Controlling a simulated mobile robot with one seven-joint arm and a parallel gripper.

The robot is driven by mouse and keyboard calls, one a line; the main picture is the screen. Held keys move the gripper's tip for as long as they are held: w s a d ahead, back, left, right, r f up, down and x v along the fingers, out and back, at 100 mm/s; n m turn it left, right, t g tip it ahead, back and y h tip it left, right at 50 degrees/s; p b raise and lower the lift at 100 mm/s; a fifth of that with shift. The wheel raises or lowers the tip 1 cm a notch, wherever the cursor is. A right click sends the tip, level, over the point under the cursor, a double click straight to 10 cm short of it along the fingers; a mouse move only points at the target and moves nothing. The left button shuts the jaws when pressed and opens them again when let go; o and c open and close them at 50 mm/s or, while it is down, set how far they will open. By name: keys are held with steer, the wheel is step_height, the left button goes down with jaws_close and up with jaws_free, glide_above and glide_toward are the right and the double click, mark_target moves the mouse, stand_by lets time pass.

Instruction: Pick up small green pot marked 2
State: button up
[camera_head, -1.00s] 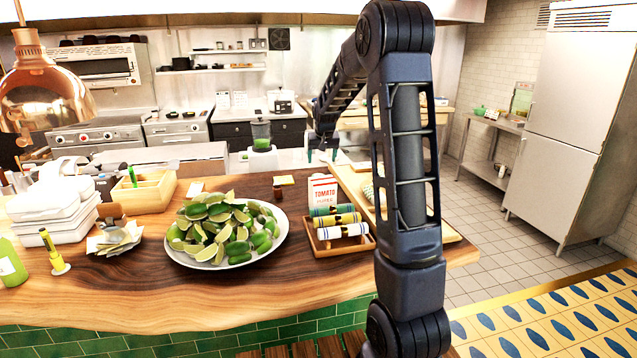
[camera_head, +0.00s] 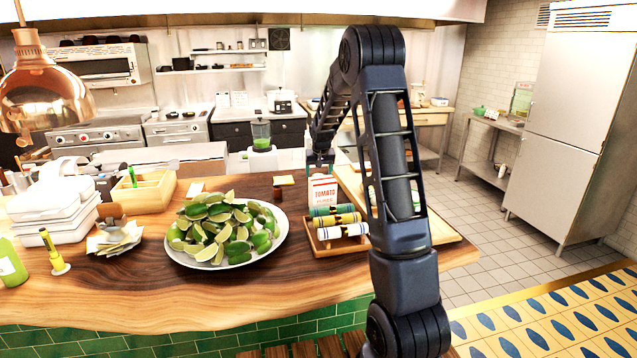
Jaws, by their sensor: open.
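A small green pot-like thing (camera_head: 479,110) stands on the metal side table at the far right. It is too small for me to read any mark on it. No other green pot shows clearly, and my arm hides part of the counter. My gripper (camera_head: 320,166) is open over the far side of the wooden counter, just behind the tomato carton. It is far to the left of the green thing. Nothing shows between its fingers.
The tomato carton (camera_head: 323,190) stands behind a wooden tray (camera_head: 342,246) of rolled cloths. A plate of limes (camera_head: 226,266) is left of it. A board (camera_head: 441,233) lies to the right, partly behind my arm.

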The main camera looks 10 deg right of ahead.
steer(key=x, duration=0.3)
steer(key=shift+w+f, duration=0.25)
steer(key=shift+f, duration=0.05)
steer(key=c, duration=1.1)
steer(key=shift+c, duration=0.2)
